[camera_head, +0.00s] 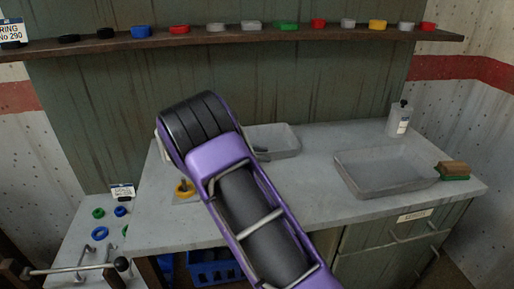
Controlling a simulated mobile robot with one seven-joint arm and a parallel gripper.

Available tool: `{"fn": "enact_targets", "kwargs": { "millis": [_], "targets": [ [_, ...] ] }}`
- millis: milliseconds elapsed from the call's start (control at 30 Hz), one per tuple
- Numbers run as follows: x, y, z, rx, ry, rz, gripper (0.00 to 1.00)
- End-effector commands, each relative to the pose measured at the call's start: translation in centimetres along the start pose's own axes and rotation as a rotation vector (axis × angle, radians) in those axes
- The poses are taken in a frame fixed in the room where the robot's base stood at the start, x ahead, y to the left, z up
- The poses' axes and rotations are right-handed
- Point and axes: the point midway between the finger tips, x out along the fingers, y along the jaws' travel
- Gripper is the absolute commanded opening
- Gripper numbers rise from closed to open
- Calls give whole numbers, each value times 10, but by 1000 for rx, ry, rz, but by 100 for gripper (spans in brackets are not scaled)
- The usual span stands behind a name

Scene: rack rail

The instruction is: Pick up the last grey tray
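Two grey trays rest on the grey countertop (310,190). The larger, shallow tray (387,188) sits on the right half and looks empty. A smaller grey tray (284,146) sits further back near the middle, its left part hidden behind my purple arm. A small dark shape shows at its left inside, and I cannot tell what it is. My arm crosses the middle of the view, over the counter. My gripper does not show clearly, so I cannot see what it holds.
A grey-white bottle (399,119) stands at the back right. A brown and green block (453,171) lies right of the larger tray. A shelf (250,36) holds several coloured pieces. A blue crate (213,268) is below.

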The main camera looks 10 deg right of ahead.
Motion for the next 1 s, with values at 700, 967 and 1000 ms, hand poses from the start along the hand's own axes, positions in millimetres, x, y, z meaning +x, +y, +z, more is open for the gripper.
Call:
{"fn": "enact_targets", "kwargs": {
  "millis": [700, 967, 1000],
  "targets": [
    [0, 0, 0, 0, 0, 0, 0],
    [0, 0, 0, 0, 0, -1, 0],
    [0, 0, 0, 0, 0, -1, 0]
  ]
}}
